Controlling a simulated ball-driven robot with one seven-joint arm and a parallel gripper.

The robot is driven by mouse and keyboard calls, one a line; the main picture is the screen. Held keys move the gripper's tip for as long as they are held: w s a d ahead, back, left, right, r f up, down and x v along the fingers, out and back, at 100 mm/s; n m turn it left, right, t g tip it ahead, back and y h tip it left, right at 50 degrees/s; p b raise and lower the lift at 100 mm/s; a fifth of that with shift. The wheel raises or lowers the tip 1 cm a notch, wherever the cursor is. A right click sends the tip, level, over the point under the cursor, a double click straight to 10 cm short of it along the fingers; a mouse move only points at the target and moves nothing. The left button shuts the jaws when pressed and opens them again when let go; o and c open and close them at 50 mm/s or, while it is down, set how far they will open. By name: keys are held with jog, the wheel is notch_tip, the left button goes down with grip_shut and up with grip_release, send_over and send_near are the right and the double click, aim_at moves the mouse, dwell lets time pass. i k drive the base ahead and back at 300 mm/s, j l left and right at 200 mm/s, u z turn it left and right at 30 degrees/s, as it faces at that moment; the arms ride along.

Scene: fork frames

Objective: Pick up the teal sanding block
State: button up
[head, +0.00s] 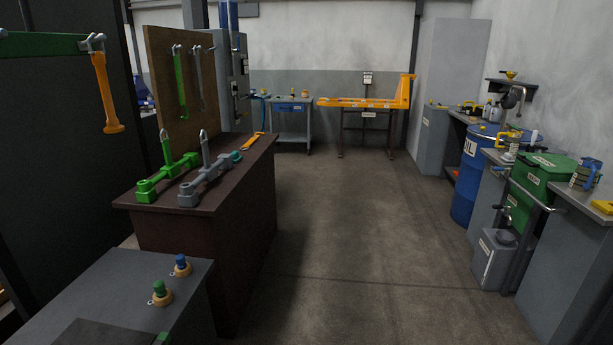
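I cannot single out the teal sanding block with certainty. A small teal piece (236,156) shows at the far end of a grey tool on the brown bench (245,190); its shape is too small to tell. A dark blue-green block-like item (586,175) sits on the grey counter at the right edge, and I cannot tell what it is. My gripper is not in view.
A green clamp-like tool (165,178) and a grey one (207,178) lie on the brown bench. A grey table (110,290) stands front left. A blue barrel (477,175), green bin (543,172) and grey can (494,258) line the right. The middle floor (355,230) is clear.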

aim_at(236, 158)
jog(key=i, duration=0.9)
jog(key=i+l+u, duration=0.15)
jog(key=i, duration=0.8)
